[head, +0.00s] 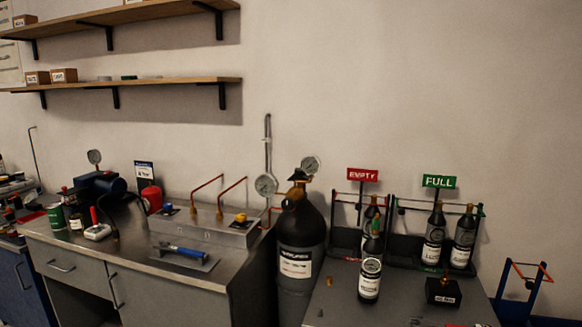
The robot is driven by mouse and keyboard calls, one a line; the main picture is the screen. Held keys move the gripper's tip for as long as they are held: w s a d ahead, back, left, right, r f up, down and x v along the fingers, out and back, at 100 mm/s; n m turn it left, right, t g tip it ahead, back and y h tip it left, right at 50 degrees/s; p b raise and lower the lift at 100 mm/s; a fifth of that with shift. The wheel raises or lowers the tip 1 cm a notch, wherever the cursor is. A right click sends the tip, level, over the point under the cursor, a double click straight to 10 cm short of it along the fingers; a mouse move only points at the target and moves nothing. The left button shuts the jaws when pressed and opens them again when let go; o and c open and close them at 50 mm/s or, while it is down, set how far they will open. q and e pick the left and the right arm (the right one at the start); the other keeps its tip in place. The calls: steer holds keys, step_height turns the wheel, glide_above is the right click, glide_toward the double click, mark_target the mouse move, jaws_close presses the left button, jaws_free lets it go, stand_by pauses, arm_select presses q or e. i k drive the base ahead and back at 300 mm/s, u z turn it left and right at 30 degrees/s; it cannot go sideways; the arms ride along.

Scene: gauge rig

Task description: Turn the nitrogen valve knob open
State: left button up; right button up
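A large dark gas cylinder (302,232) with a white label (296,263) stands upright between the bench and the right-hand table. The label's print is too small to read surely, so I cannot confirm that it is the nitrogen one. A small dark and brass-coloured valve (298,176) sits on its top, with a round gauge (311,165) beside it. The knob's turn position cannot be told. A metal manifold box (205,230) on the bench carries a blue knob (167,209) and a yellow knob (241,218). Neither of my grippers is in view.
A second gauge (265,186) is left of the cylinder. A blue-handled tool (184,252) lies on the bench (140,262). Several small bottles stand in racks and on the right table (335,300), under EMPTY (362,175) and FULL (439,182) signs. Shelves hang at upper left.

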mark_target(298, 172)
steer(key=u, duration=0.7)
steer(key=i, duration=0.6)
steer(key=u, duration=0.65)
steer(key=i, duration=0.85)
steer(key=z, duration=0.35)
